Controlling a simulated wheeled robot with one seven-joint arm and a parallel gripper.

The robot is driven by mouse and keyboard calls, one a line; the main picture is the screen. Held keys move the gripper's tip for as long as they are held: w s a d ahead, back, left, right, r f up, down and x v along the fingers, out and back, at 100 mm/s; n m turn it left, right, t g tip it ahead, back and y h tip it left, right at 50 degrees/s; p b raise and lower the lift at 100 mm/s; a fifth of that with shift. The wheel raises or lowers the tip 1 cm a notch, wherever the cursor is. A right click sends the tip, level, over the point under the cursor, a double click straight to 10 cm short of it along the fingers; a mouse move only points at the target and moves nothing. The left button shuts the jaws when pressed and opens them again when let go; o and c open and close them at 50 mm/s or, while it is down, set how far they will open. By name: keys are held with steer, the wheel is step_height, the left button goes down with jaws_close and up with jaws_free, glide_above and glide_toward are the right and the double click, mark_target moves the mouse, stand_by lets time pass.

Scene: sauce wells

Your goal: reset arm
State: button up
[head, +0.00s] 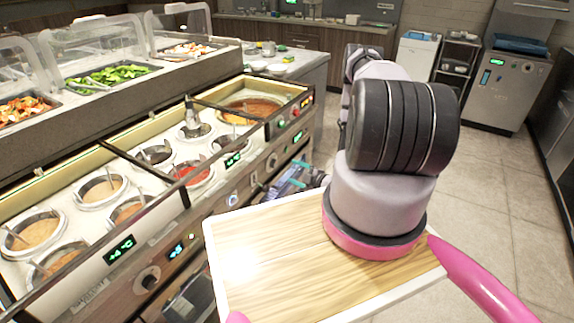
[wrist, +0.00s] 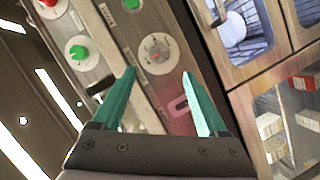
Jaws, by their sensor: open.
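My gripper (wrist: 158,72) is open and empty in the wrist view, its two teal fingers spread apart. In front of them is a panel with a grey knob (wrist: 156,50), and nothing is between the fingers. In the head view my gripper (head: 287,184) is small and partly hidden behind my own arm and the wooden-topped tray (head: 265,250). It is beside the front panel of the sauce counter (head: 150,240). Whether it touches the panel cannot be told.
The counter on the left holds several round sauce wells (head: 100,188) and sits below glass-guarded food trays (head: 108,78). Steel cabinets (head: 500,85) stand at the back right. The tiled floor (head: 500,190) on the right is clear.

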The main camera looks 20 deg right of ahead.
steer(key=shift+w+r, duration=0.1)
steer(key=w+d+r+m+g+h, duration=0.1)
steer(key=w+d+r+m+h, duration=0.15)
steer(key=w+r, duration=0.4)
steer(key=w+d+r+m+g+h, duration=0.1)
steer(key=w+d+r, duration=0.35)
steer(key=r, duration=0.35)
step_height(320, 180, up, 23)
steer(key=a+m+g+h, duration=0.1)
steer(key=m+g+h, duration=0.15)
steer(key=m, duration=0.35)
steer(key=s+a+r+m, duration=0.3)
steer(key=s+r, duration=0.3)
steer(key=r, duration=0.2)
steer(key=s+a+r+m, duration=0.3)
steer(key=s+r, duration=0.3)
steer(key=r, duration=0.1)
steer(key=s+a+r+m+g+y, duration=0.1)
steer(key=s+a+r, duration=0.1)
steer(key=s, duration=0.5)
steer(key=s+a+r+m+y, duration=0.1)
steer(key=s+a+r+m, duration=0.1)
steer(key=s, duration=0.6)
steer(key=s+a+r+m+g+y, duration=0.1)
steer(key=s+a+r, duration=0.2)
steer(key=s+a, duration=0.3)
steer(key=shift+s+r+m+g, duration=0.15)
steer(key=shift+s+m+g, duration=0.2)
steer(key=shift+s, duration=0.35)
